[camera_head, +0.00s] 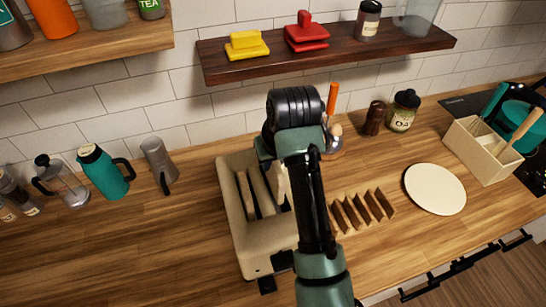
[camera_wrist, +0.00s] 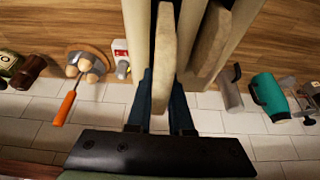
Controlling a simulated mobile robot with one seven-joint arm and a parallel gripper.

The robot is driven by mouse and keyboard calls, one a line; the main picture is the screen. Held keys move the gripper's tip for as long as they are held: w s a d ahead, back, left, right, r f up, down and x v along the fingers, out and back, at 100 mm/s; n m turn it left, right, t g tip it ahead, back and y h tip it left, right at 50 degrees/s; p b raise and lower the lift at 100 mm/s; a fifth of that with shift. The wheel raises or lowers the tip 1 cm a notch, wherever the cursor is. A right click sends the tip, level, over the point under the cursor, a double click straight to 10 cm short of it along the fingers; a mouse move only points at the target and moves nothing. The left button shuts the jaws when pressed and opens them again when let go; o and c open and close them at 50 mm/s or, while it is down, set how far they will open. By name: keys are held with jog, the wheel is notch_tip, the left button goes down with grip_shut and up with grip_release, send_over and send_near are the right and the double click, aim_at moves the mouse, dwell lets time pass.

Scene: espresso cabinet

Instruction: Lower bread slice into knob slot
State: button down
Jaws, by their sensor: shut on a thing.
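The cream toaster (camera_head: 233,232) stands on the counter in the head view, with its slots running lengthwise. One bread slice (camera_head: 243,193) stands in its left slot; this slice also shows in the wrist view (camera_wrist: 208,42). My gripper (camera_wrist: 162,92) is shut on another bread slice (camera_wrist: 165,50), with a dark blue finger on each side of it. The held slice is upright and lines up with the other slot, between the toaster's cream walls. In the head view my arm hides most of this slice (camera_head: 283,182), so its depth in the slot is unclear.
A brown slotted rack (camera_head: 362,212) and a white plate (camera_head: 435,189) lie to the right. A grey mug (camera_head: 158,160) and teal bottle (camera_head: 103,172) stand to the left. A dark wooden shelf (camera_head: 370,45) hangs behind.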

aim_at(273, 183)
jog(key=shift+f+b, duration=0.95)
jog(key=shift+f, duration=1.25)
jog(key=shift+s+f+b, duration=0.3)
jog(key=shift+s+f, duration=0.15)
jog(key=shift+f, duration=0.3)
jog(key=c, duration=0.8)
grip_release()
jog(key=shift+c, duration=1.4)
jog(key=shift+o, duration=1.4)
jog(key=shift+w+r+p, duration=0.3)
jog(key=shift+r+p, duration=0.65)
jog(key=shift+p, duration=0.2)
jog(key=shift+o, duration=0.5)
jog(key=shift+w+r+p, duration=0.1)
jog(key=shift+r+p, duration=0.25)
jog(key=shift+p, duration=0.05)
notch_tip(273, 183, up, 6)
jog(key=p, duration=0.5)
jog(key=shift+f, duration=0.15)
